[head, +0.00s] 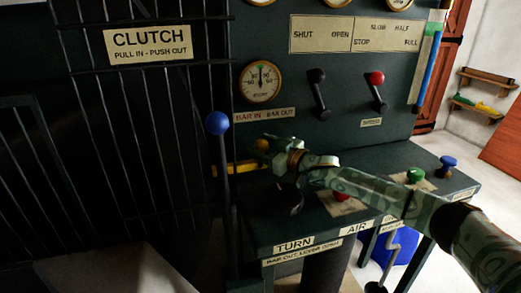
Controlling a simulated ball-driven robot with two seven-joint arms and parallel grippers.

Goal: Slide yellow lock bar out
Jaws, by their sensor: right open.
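The yellow lock bar (236,169) lies low against the dark panel, behind the blue-knobbed lever and under the BAR IN / BAR OUT label (265,115). A yellow knob (262,145) shows just above it, at the fingers of my right gripper (264,148). My right arm reaches in from the lower right, over the desk. The right gripper is open and partly covers the bar's right end. Whether its fingers touch the knob or bar I cannot tell. My left gripper is out of view.
A tall lever with a blue knob (217,123) stands just left of the gripper. A black knob (282,198) sits below it on the desk. Red (341,196), green (415,174) and blue (448,161) knobs stand along the desk. Dark bars fill the left.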

